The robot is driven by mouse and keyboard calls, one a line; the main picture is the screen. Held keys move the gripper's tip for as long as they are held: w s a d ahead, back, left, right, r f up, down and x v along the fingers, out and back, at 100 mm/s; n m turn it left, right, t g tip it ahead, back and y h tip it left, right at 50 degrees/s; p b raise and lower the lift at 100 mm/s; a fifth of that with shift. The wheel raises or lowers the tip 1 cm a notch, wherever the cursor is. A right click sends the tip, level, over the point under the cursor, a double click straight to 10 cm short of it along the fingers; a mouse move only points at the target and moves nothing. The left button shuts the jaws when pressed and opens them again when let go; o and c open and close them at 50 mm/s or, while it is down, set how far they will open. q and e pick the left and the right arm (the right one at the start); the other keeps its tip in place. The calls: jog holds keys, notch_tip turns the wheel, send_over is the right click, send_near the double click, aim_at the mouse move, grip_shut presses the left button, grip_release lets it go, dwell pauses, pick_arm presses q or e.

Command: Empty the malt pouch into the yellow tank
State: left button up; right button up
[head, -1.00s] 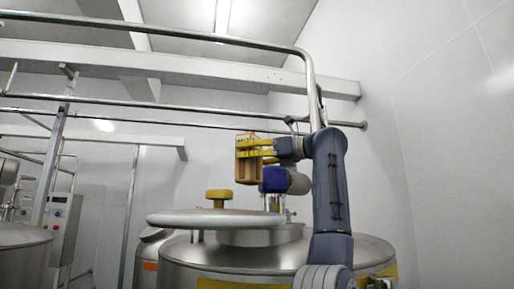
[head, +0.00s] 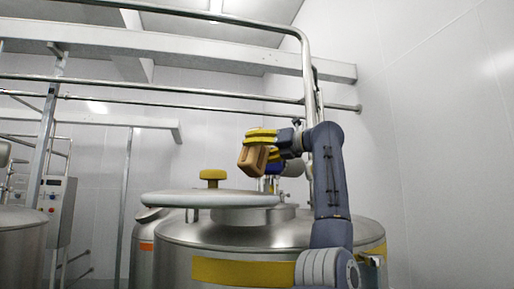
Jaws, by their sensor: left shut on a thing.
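The malt pouch (head: 251,160) is a tan-brown pack, tilted in the air above the tank. My left gripper (head: 261,138), with yellow fingers, is shut on its upper part. The yellow tank (head: 230,271) is a steel vessel with a yellow band, below the pouch. Its round lid (head: 180,199) with a yellow knob (head: 212,176) sits off to the left of the raised neck (head: 262,214). The neck's mouth is hidden at this low angle, and I cannot see anything pouring. My right gripper is not in view.
A blue-and-grey fitting (head: 290,168) stands behind the gripper. Steel pipes (head: 200,17) run overhead and bend down behind my arm. Another tank (head: 22,235) and a control panel (head: 55,205) are at the left. The air above the lid is clear.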

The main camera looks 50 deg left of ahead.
aim_at(264, 167)
pick_arm(q)
jog(key=m, duration=0.3)
jog(key=f+m, duration=0.1)
jog(key=m, duration=0.2)
jog(key=shift+f, duration=0.15)
jog(key=m, duration=0.2)
jog(key=f+m, duration=0.1)
jog(key=shift+f+m, duration=0.3)
jog(key=shift+m, duration=0.1)
notch_tip(264, 167, down, 2)
jog(key=m, duration=0.5)
jog(key=shift+d+f+m, duration=0.1)
jog(key=shift+f+m, duration=0.2)
jog(key=shift+m, duration=0.8)
jog(key=shift+f+m, duration=0.25)
jog(key=shift+m, duration=0.55)
jog(key=shift+f+m, duration=0.2)
jog(key=shift+m, duration=0.6)
